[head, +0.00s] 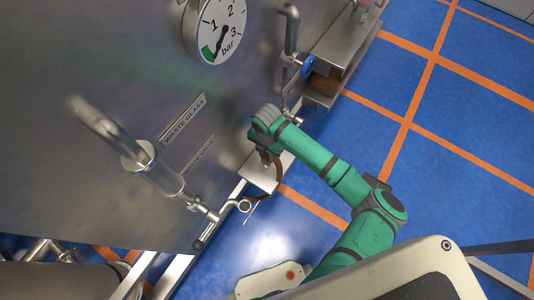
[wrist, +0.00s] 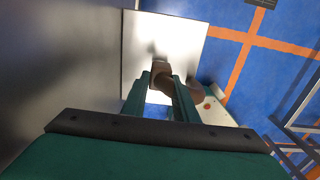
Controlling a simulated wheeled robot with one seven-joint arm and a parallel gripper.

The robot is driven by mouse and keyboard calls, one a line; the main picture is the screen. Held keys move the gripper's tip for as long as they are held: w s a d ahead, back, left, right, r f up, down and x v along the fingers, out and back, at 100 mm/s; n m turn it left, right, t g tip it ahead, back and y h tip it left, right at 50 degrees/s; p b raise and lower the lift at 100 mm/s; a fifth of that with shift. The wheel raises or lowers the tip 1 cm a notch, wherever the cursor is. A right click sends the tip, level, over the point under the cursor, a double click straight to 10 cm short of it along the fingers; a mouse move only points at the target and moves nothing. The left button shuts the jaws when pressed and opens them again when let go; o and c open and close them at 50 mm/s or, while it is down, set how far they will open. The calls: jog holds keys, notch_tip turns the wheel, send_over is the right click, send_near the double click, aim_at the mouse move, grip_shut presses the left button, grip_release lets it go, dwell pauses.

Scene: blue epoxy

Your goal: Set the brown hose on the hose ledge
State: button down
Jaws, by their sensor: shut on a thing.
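The brown hose (head: 279,178) hangs in a curve below my gripper (head: 266,157) in the head view. In the wrist view the hose (wrist: 194,90) passes between the fingers of my gripper (wrist: 166,84), which is shut on it. The hose ledge looks to be the flat metal plate (head: 257,181) on the side of the steel tank, and its bare surface also shows in the wrist view (wrist: 150,38). The gripper and hose are over this plate. I cannot tell whether the hose touches it.
The steel tank wall (head: 70,150) stands close on the left, with a pressure gauge (head: 222,28), a slanted pipe fitting (head: 150,165) and a small valve (head: 222,210). A blue-handled valve (head: 307,66) is farther back. Blue floor with orange lines (head: 460,120) is open at right.

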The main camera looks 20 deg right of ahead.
jog(key=shift+f, duration=0.1)
jog(key=c, duration=1.4)
grip_release()
notch_tip(320, 180, up, 12)
